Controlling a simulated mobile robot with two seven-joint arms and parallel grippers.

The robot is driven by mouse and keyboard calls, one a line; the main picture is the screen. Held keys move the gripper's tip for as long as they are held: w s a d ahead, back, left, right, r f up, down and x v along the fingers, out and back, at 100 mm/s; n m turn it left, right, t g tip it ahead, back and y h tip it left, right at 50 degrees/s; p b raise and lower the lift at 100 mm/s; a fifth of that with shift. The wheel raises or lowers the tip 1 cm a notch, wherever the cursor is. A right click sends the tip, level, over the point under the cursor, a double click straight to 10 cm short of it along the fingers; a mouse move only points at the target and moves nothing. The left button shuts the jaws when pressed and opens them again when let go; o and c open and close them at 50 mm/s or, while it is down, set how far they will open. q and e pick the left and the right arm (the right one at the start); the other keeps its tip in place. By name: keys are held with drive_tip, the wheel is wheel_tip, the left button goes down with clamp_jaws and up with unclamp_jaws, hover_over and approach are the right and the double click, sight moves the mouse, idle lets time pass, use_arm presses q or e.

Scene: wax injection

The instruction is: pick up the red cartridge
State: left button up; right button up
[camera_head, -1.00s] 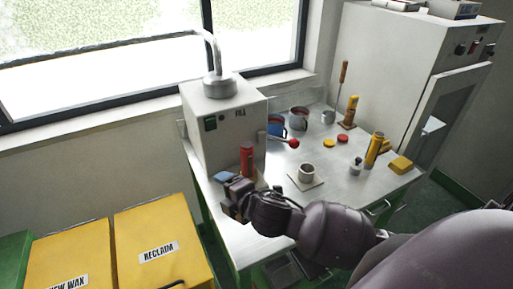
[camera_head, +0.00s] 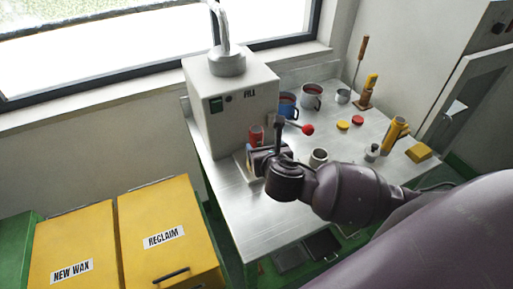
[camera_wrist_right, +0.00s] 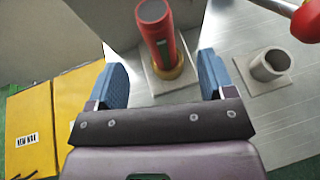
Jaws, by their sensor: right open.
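The red cartridge (camera_head: 256,136) stands on the metal table at the front of the grey fill machine. My right gripper hides its lower part in the head view. In the right wrist view, the red cartridge (camera_wrist_right: 157,35) stands upright in a yellow ring on a pale square plate (camera_wrist_right: 172,88). My right gripper (camera_head: 254,160) is open with blue fingers. In the right wrist view the gripper (camera_wrist_right: 163,74) has its fingertips to either side of the cartridge's line, with the cartridge beyond them. Nothing is held. My left gripper is not in view.
The fill machine (camera_head: 232,100) stands right behind the cartridge, with a red-knobbed lever (camera_head: 307,129) to the right. A grey cup (camera_wrist_right: 269,65) stands on a plate right of the cartridge. Yellow bins (camera_head: 165,235) stand left.

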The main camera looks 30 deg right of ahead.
sight(258, 139)
drive_tip(key=shift+p+x, duration=0.3)
drive_tip(key=shift+x, duration=4.25)
drive_tip(key=shift+a, duration=0.1)
clamp_jaws()
